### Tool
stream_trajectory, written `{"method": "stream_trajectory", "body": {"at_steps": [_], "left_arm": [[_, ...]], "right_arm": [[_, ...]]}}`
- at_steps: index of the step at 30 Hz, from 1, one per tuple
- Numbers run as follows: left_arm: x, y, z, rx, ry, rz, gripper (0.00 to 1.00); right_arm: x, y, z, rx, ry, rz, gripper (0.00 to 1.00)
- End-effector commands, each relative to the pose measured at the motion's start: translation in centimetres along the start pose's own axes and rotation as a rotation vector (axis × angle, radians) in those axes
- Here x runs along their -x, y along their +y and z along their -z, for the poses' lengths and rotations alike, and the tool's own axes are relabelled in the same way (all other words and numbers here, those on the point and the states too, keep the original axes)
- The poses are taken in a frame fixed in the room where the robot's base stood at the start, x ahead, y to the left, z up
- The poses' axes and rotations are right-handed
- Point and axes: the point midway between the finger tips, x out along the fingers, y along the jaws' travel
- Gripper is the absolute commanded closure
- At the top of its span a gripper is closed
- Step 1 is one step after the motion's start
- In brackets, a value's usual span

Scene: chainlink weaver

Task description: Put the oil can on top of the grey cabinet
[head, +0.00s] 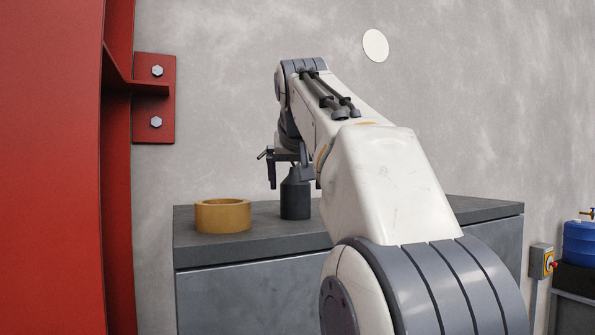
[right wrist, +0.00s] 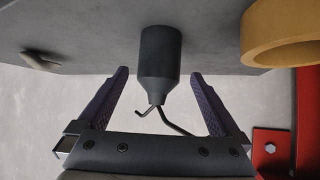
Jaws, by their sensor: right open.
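The dark grey oil can (head: 295,198) stands upright on the top of the grey cabinet (head: 275,222), right of the tape-like yellow ring. Its body also shows in the right wrist view (right wrist: 160,55), with its thin bent spout towards my gripper's palm. My right gripper (head: 289,174) is open at the can's upper part. In the right wrist view its two fingers (right wrist: 160,74) lie one on each side of the can, with a visible gap on both sides. My left gripper is not in view.
The yellow ring (head: 223,215) sits on the cabinet's left end. A small pale object (right wrist: 40,62) lies on the cabinet top in the wrist view. A red steel column (head: 118,200) rises at left. A blue container (head: 579,243) stands far right. My right arm hides part of the cabinet.

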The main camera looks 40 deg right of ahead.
Motion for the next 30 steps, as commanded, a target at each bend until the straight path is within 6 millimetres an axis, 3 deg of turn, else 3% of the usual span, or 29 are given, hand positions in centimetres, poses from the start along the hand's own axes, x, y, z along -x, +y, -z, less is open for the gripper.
{"method": "stream_trajectory", "body": {"at_steps": [4, 10, 30], "left_arm": [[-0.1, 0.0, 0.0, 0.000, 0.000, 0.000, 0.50], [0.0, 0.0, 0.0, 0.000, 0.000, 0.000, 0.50], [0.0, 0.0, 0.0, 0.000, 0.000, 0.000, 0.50]], "right_arm": [[3.0, -0.1, 0.1, 0.001, 0.002, 0.001, 0.00], [5.0, 0.0, 0.1, 0.001, 0.000, 0.001, 0.00], [5.3, 0.0, 0.0, 0.001, -0.001, 0.000, 0.00]]}}
